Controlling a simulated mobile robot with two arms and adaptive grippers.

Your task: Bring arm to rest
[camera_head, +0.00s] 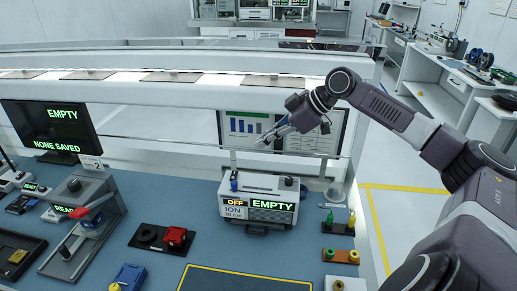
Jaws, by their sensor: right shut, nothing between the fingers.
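My right arm (405,125) comes in from the right and reaches over the back of the blue bench. Its gripper (264,144) is shut and empty, with the fingertips pointing left and down. The fingers are in the air in front of the monitor with the bar chart, above and behind the white box with the "OFF" and "EMPTY" displays. They look apart from the box. My left gripper is out of view.
The white box (235,183) stands mid-bench. A dark screen (52,127) reads "EMPTY" and "NONE SAVED" at left. Small coloured fittings (340,256) are at right. A yellow-outlined area (240,281) looks clear.

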